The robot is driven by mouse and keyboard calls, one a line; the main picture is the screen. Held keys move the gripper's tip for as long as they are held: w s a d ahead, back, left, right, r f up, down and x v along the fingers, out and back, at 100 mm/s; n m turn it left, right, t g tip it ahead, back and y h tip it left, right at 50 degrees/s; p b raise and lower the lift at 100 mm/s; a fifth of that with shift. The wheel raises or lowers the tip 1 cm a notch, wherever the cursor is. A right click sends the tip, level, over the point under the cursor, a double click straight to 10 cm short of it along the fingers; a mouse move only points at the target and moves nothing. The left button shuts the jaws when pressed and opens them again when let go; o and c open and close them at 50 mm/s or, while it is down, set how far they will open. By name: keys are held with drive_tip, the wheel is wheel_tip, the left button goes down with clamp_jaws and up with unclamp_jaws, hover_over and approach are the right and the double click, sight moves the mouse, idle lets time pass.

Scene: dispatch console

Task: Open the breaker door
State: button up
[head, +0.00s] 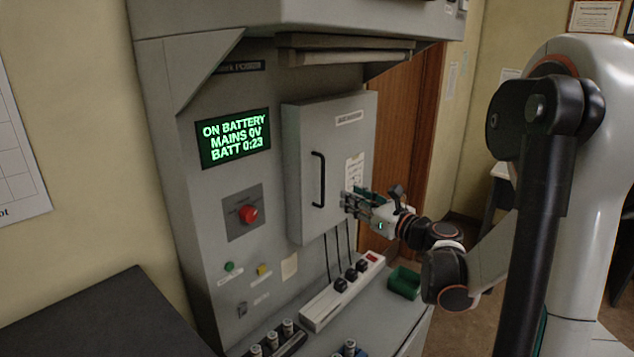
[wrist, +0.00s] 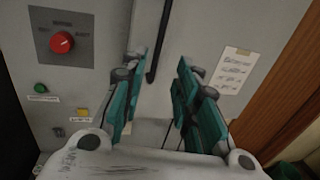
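The breaker door (head: 335,145) is a grey panel on the front of the console and looks shut. Its black vertical bar handle (head: 318,180) is near the door's left edge. My gripper (head: 350,203) is in front of the door, right of the handle's lower part in the head view, with nothing in it. In the wrist view my gripper (wrist: 160,68) has its teal fingers apart, and the lower end of the handle (wrist: 156,55) shows between and beyond the tips. I cannot tell how far the tips are from the handle.
A red rotary knob (head: 248,214) and a green-lit display (head: 233,138) are left of the door. Below are a white power strip (head: 340,290) with black plugs, a green bin (head: 404,282) and several small cylinders. A brown wooden door (head: 408,130) stands behind the console.

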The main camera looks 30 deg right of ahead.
drive_tip(key=p, duration=0.1)
hover_over(322, 203)
drive_tip(key=shift+w+d, duration=0.15)
drive_tip(key=shift+w, duration=0.15)
drive_tip(key=shift+c, duration=0.4)
clamp_jaws()
